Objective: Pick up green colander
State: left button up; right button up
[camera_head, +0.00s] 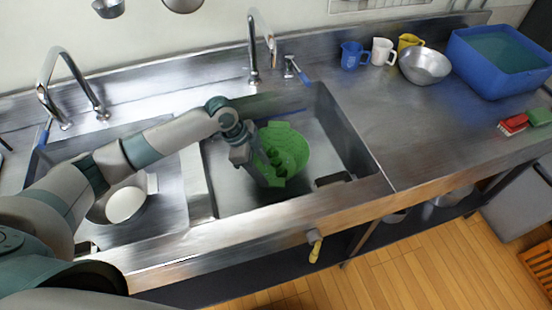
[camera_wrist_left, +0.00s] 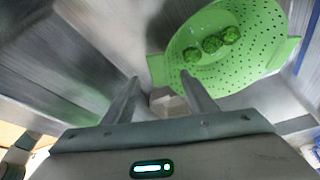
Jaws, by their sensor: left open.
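The green colander (camera_head: 292,146) sits in the right basin of the steel sink in the head view. It holds several small dark green pieces, which look like broccoli. In the left wrist view the colander (camera_wrist_left: 258,62) fills the upper right, with its perforated bowl and a tab-like handle toward the fingers. My left gripper (camera_head: 256,166) is over the colander's left side in the head view. Its two fingers (camera_wrist_left: 165,92) are apart in the wrist view, with nothing seen held between them. The right finger's tip overlaps the colander's near rim; I cannot tell whether they touch. My right gripper is not seen.
The left basin holds a bowl with a white round item (camera_head: 125,204). Two faucets (camera_head: 253,62) stand behind the basins. On the right counter are a blue mug (camera_head: 352,56), a white mug (camera_head: 382,52), a metal bowl (camera_head: 425,66) and a blue tub (camera_head: 500,62).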

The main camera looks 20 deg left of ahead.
aim_at(273, 182)
pick_arm(q)
jog(key=shift+d+f, duration=0.25)
jog(key=shift+f, duration=0.05)
jog(key=p+x, duration=0.1)
jog(key=x, duration=0.2)
jog(key=shift+s+p, duration=0.1)
jog(key=shift+p, duration=0.25)
jog(key=shift+d+f, duration=0.2)
jog(key=shift+f, duration=0.3)
grip_shut()
